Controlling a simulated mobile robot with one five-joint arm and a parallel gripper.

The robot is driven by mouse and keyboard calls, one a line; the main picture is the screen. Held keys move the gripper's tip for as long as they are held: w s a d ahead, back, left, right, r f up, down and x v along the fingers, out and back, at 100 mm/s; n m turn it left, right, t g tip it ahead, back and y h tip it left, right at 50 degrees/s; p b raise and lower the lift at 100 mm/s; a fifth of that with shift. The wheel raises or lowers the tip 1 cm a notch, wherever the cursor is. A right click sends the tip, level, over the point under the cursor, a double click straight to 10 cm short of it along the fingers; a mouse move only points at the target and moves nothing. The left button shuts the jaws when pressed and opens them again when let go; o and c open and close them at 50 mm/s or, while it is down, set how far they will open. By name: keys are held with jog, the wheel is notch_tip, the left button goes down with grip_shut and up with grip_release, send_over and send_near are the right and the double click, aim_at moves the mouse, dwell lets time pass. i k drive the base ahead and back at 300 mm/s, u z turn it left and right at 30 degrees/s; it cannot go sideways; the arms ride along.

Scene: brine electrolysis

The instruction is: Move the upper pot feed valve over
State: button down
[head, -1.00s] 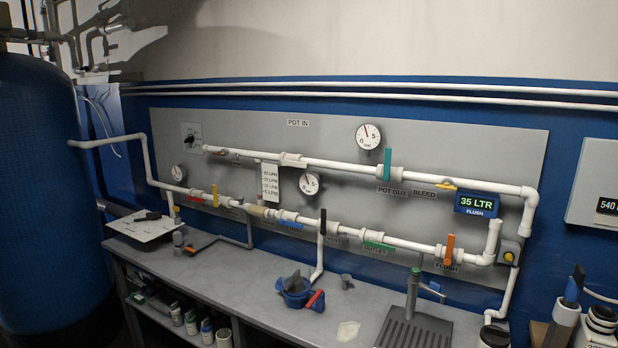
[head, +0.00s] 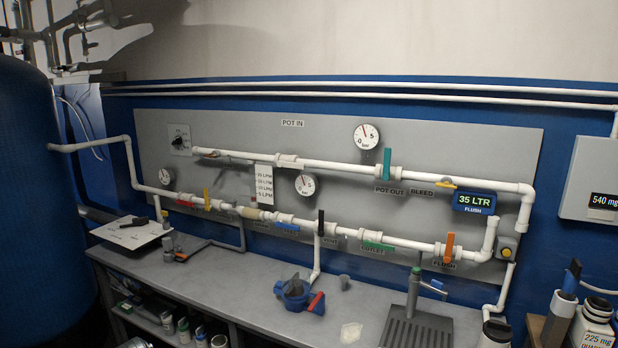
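The upper white pipe (head: 335,166) runs across a grey panel (head: 240,128) under a "POT IN" label (head: 293,123). At its left end is a small brownish handle (head: 213,154) lying along the pipe. Further right, a teal handle (head: 387,163) stands upright across the pipe, above the "POT OUT" label (head: 389,190). A yellow handle (head: 440,183) lies along the pipe near the "BLEED" label (head: 422,191). No label names a pot feed valve, so I cannot tell which of these it is. My gripper is not in view.
A lower pipe (head: 345,231) carries red, yellow, blue, black, green and orange handles. A large blue tank (head: 25,200) stands at left.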

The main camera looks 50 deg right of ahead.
aim_at(281, 164)
jog(key=z, duration=0.15)
jog(key=i, duration=1)
jog(key=u, duration=0.1)
